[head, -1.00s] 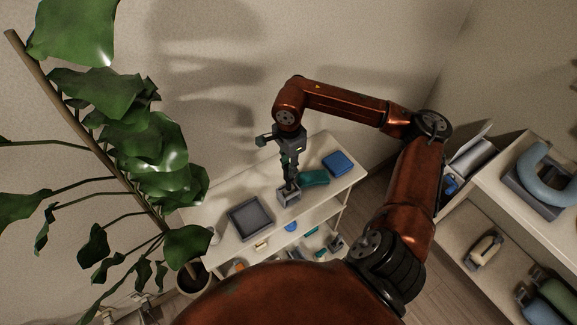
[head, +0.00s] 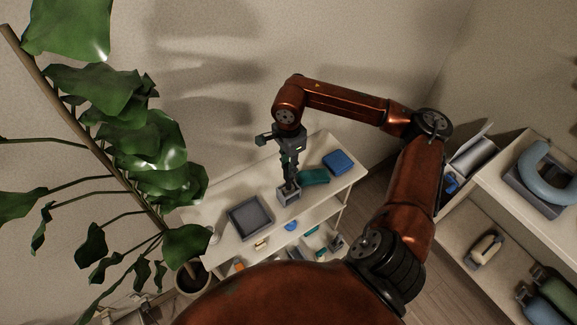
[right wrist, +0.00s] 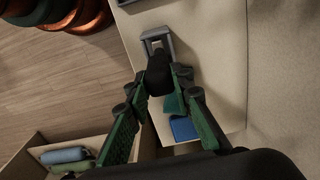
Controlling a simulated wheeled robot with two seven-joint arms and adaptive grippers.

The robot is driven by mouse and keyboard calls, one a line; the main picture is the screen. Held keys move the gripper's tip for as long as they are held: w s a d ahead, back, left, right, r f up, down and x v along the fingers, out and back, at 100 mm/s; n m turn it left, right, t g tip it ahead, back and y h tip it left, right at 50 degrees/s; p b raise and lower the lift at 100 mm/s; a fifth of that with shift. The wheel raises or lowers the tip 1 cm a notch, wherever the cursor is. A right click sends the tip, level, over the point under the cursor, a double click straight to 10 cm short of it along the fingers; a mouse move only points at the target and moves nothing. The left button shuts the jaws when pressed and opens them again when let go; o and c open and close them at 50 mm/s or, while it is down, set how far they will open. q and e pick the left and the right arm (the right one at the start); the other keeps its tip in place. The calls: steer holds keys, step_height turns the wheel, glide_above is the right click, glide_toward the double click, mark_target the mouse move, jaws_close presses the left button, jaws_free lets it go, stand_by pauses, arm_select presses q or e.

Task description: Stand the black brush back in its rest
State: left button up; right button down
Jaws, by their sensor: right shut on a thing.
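The black brush (right wrist: 158,74) is between the fingers of my right gripper (right wrist: 157,80) in the right wrist view. The gripper is shut on it. The grey rest (right wrist: 157,39) lies just beyond the brush in that view, its upper frame showing. In the head view my right gripper (head: 290,179) points down directly over the rest (head: 288,196) on the white shelf top. The brush's lower end is at or in the rest's opening; I cannot tell how deep it sits. My left gripper is not in view.
A grey square tray (head: 250,218) lies left of the rest. A teal cloth-like thing (head: 315,177) and a blue block (head: 338,162) lie to its right on the shelf top (head: 211,251). A large plant (head: 140,130) stands at the left.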

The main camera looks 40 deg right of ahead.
steer(key=shift+f+b, duration=0.8)
steer(key=shift+f, duration=0.05)
steer(key=c, duration=1.6)
jaws_free()
steer(key=shift+r, duration=0.15)
steer(key=shift+r+p, duration=2.05)
steer(key=shift+r, duration=1.85)
